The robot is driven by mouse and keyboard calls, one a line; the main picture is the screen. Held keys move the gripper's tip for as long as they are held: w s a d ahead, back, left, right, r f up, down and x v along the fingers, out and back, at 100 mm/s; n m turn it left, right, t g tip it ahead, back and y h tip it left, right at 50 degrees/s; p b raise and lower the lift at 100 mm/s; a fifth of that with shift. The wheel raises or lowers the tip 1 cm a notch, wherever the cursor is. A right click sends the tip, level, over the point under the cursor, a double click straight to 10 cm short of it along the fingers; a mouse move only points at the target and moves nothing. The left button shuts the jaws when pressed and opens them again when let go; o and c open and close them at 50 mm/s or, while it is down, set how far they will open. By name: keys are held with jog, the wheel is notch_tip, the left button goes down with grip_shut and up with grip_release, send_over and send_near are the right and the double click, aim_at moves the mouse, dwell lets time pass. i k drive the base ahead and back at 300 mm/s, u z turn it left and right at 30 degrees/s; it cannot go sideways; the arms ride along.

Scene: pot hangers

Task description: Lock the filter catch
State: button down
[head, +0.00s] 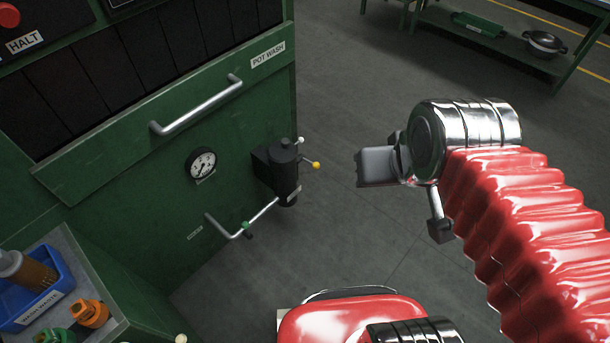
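A black cylindrical filter housing (284,174) is mounted on the front of the green machine, low and near its right edge. A short lever with a yellow knob (315,165) sticks out to its right, and a white knob (300,141) shows at its top. A small light metal piece (294,193) sits near the housing's lower end; I cannot tell which part is the catch. My gripper (409,196) is right of the housing, apart from it. Its two fingers look spread, with floor visible between them and nothing held.
A metal pipe (222,228) with a green fitting (245,227) runs to the housing's lower end. A gauge (201,164) and bar handle (196,106) are on the machine. A blue bin (53,292) stands at lower left. Floor between housing and gripper is clear.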

aim_at(315, 165)
jog(key=u, duration=0.75)
jog(key=i, duration=1)
jog(key=u, duration=0.05)
